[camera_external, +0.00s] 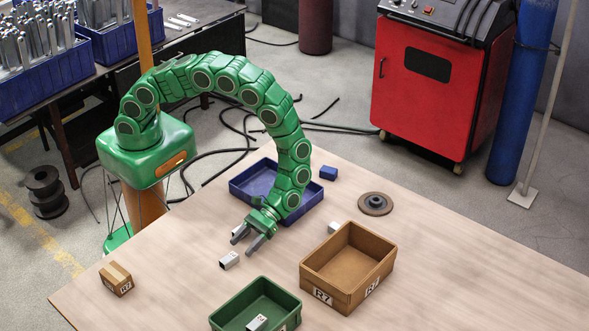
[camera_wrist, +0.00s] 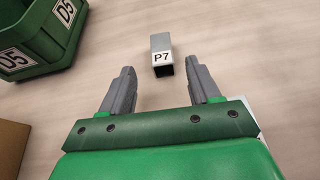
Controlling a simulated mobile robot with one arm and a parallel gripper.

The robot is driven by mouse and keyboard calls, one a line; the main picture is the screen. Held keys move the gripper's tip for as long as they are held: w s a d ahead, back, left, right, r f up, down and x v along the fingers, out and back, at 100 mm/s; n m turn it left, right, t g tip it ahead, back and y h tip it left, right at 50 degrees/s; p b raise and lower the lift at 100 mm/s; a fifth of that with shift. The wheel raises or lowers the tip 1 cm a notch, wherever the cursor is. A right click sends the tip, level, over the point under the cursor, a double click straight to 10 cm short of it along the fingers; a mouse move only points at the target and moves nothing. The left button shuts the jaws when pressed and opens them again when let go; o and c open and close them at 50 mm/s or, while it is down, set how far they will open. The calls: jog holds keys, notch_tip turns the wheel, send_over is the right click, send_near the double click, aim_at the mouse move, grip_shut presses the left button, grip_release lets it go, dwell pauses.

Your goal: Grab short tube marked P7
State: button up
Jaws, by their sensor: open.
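The short grey square tube marked P7 (camera_wrist: 162,55) lies on the table, its open dark end facing my gripper in the wrist view. In the external view a light tube (camera_external: 229,260), its marking too small to read, lies just in front of my gripper (camera_external: 244,246). My gripper is open and empty, its fingers also showing in the wrist view (camera_wrist: 160,82). The P7 tube is just beyond the fingertips, roughly centred between them and apart from both.
A green bin (camera_external: 283,291) marked D5 in the wrist view (camera_wrist: 12,62) holds a tube. A brown box (camera_external: 318,281) marked R7 stands right. A blue tray (camera_external: 240,187) is behind my gripper. A small R7 carton (camera_external: 116,278) is left. The table around the tube is clear.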

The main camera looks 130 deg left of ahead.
aim_at(234, 254)
jog(key=shift+x, duration=2.7)
jog(key=shift+s+f, duration=0.1)
jog(key=shift+s, duration=0.05)
jog(key=c, duration=1.1)
